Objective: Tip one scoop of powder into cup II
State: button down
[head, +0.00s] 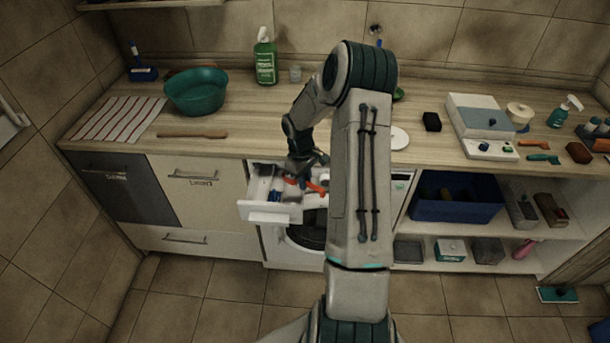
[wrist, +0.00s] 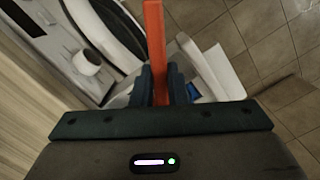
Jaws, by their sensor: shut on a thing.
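My gripper (head: 305,166) is over the open white drawer (head: 268,216) of the washing machine. It is shut on an orange-red bar-like tool (head: 316,187), probably the scoop. No mark for cup II can be read.
The counter above the drawer holds a teal basin (head: 196,92), a striped cloth (head: 118,118), a wooden stick (head: 192,134) and a green bottle (head: 265,60). A blue crate (head: 455,208) sits on the shelf at right. The floor before the drawer is clear.

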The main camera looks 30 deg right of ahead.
notch_tip(320, 180, down, 2)
jog(key=shift+f, duration=0.1)
jog(key=shift+h, duration=0.4)
jog(key=shift+s+a+t+h, duration=0.1)
jog(key=shift+a+t+h, duration=0.25)
jog(key=shift+t+h, duration=0.25)
jog(key=h+b, duration=0.1)
jog(key=t+h+b, duration=0.1)
jog(key=h, duration=0.1)
jog(key=shift+s+a+f, duration=0.15)
jog(key=shift+a+f, duration=0.05)
jog(key=shift+f, duration=0.1)
jog(key=t+h+b, duration=0.1)
jog(key=h+b, duration=0.1)
jog(key=b, duration=0.3)
jog(key=shift+a+b, duration=0.15)
jog(key=shift+b, duration=0.15)
jog(key=h+b, duration=0.1)
jog(key=b, duration=0.2)
jog(key=t+h+b, duration=0.1)
jog(key=b, duration=0.2)
jog(key=shift+s+a+f, duration=0.1)
jog(key=shift+f, duration=0.2)
